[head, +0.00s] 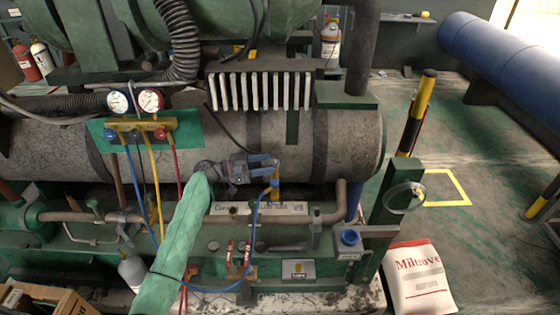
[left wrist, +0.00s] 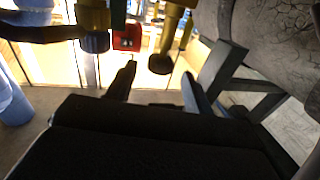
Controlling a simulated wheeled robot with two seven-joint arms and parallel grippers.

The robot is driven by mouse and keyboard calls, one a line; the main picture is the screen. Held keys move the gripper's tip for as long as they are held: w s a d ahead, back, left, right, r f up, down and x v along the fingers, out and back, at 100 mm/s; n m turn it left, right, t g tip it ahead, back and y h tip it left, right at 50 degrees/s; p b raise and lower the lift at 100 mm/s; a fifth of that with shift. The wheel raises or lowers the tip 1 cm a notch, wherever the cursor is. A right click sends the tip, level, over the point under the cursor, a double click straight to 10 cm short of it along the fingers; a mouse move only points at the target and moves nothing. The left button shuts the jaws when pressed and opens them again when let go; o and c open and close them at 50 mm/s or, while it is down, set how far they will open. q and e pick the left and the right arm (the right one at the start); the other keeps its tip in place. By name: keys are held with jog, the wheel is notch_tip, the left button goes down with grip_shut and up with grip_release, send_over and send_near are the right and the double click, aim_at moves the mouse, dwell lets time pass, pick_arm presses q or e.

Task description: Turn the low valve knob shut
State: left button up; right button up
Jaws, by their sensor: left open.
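The low valve knob (head: 110,133) is a small blue knob on the left side of the yellow gauge manifold, below the blue-rimmed gauge (head: 118,102). The manifold (head: 140,125) is on a green plate. My left gripper (head: 277,168) is open, right of and lower than the manifold, apart from the knob, beside a yellow fitting (head: 275,184) with a blue hose. The left wrist view shows its two spread fingers (left wrist: 160,85) with nothing between them. Beyond them are a blue-ended yellow part (left wrist: 95,40) and a brass stem (left wrist: 165,55); I cannot tell which fittings these are. My right gripper is not in view.
A red knob (head: 160,133) and red-rimmed gauge (head: 150,101) share the manifold. Blue, yellow and red hoses hang below it. A large grey tank (head: 220,140) lies behind. A green post (head: 390,200) and white bag (head: 418,278) stand at right; the floor beyond is mostly open.

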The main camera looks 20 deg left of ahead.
aim_at(274, 161)
pick_arm(q)
jog(key=p+x, duration=0.1)
jog(key=x, duration=0.2)
jog(key=shift+w+d+r, duration=0.1)
jog(key=shift+d+r, duration=0.05)
jog(key=shift+d, duration=0.2)
jog(key=shift+p+x, duration=0.45)
jog(key=shift+x, duration=0.6)
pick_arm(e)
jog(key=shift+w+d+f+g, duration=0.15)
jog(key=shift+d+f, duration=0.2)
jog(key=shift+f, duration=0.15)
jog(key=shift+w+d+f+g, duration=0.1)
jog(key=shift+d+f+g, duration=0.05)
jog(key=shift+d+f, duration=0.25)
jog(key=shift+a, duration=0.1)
pick_arm(q)
jog(key=c, duration=1)
